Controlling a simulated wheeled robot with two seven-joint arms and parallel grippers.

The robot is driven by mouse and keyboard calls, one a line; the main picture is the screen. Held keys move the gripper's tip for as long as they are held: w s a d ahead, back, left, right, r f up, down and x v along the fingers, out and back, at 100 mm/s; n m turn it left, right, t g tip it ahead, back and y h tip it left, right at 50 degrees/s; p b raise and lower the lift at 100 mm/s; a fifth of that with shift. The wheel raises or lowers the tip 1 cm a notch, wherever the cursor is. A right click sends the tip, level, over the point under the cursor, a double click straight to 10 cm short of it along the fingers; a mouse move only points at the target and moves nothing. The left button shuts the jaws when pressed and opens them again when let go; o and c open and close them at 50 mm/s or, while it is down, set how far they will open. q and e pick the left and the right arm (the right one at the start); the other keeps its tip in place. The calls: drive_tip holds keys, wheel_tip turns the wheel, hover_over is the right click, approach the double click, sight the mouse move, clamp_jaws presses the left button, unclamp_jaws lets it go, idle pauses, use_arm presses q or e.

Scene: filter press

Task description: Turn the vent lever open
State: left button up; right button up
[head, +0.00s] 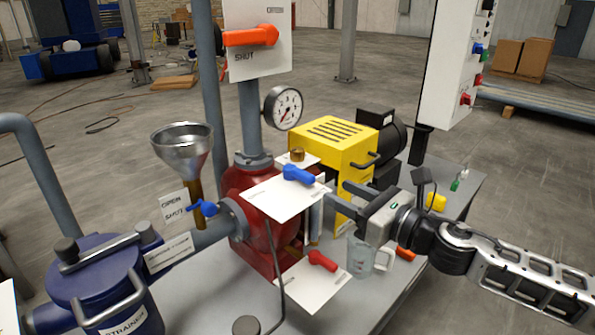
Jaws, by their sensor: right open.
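A blue lever (299,175) lies over a white plate (268,203) on top of the red pump body (243,182). No label naming the vent is readable. My right gripper (337,194) reaches in from the right, open and empty. Its two fingers point at the plate's right edge, a short way right of the blue lever. I cannot tell whether a finger touches the plate. A red lever (322,260) sits on a lower white plate (305,287). My left gripper is out of view.
An orange lever (250,36) lies across an OPEN/SHUT plate at the top. A funnel (183,150) stands over a small blue valve handle (204,209). A clear jug (361,257) stands below my right gripper. A yellow guard (332,145) and pressure gauge (283,108) are behind.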

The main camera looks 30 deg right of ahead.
sight(295, 170)
drive_tip(key=p+x, duration=0.3)
drive_tip(key=x, duration=0.9)
drive_tip(key=shift+w+a, duration=0.1)
drive_tip(key=shift+w, duration=0.05)
drive_tip(key=c, duration=0.8)
